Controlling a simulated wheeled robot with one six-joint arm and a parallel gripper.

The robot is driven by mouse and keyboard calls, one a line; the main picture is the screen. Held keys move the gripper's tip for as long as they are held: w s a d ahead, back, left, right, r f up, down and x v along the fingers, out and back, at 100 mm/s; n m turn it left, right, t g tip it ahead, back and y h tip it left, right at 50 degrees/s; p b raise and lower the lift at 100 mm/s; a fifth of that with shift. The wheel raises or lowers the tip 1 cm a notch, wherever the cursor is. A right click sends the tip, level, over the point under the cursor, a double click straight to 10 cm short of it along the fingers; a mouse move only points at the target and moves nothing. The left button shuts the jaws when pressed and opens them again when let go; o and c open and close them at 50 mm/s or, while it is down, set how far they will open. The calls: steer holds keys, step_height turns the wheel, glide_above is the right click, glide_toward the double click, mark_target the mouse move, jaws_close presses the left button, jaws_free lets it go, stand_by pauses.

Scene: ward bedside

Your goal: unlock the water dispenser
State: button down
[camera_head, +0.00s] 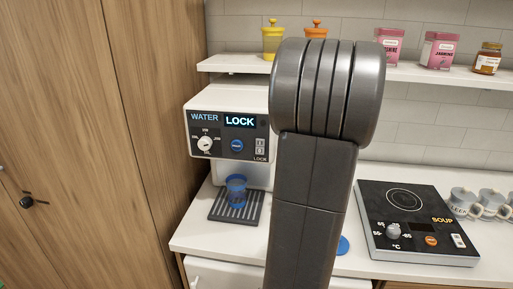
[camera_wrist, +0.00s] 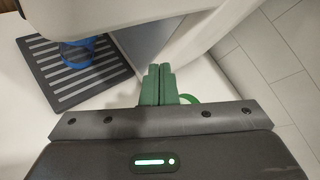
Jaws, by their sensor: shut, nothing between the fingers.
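The white water dispenser (camera_head: 230,101) stands on the counter at left in the head view. Its dark panel has a display (camera_head: 239,121) reading "LOCK", a dial (camera_head: 205,143), a blue button (camera_head: 237,145) and a small switch (camera_head: 260,147) above the word "LOCK". A blue cup (camera_head: 236,186) stands on the drip tray (camera_head: 222,208). My arm hides the dispenser's right side and my gripper in the head view. In the wrist view my gripper's green fingers (camera_wrist: 158,84) are shut and empty, close to the dispenser's pale body (camera_wrist: 205,22). The panel is not visible there.
A shelf (camera_head: 233,64) with jars runs above. A wooden cabinet (camera_head: 120,130) is at left. A blue round item (camera_head: 343,245) lies beside my arm.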

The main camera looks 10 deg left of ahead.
steer(key=s+d+r+m+t+h+p, duration=0.2)
steer(key=s+d+r+t+h+p, duration=0.1)
steer(key=s+d+r+h, duration=0.7)
steer(key=s+d+r+m+g+h+p, duration=0.1)
steer(key=s+d+r+h, duration=0.1)
steer(key=s+d+h, duration=0.2)
steer(key=s+d+r+m+g+h+p, duration=0.1)
steer(key=s+d+m+g+h, duration=0.1)
steer(key=s+h, duration=0.3)
steer(key=s+d, duration=0.1)
steer(key=s, duration=0.2)
steer(key=shift+s+d+r+m+g, duration=0.3)
steer(key=shift+d+r, duration=0.05)
steer(key=shift+r, duration=0.05)
steer(key=shift+w+a, duration=0.1)
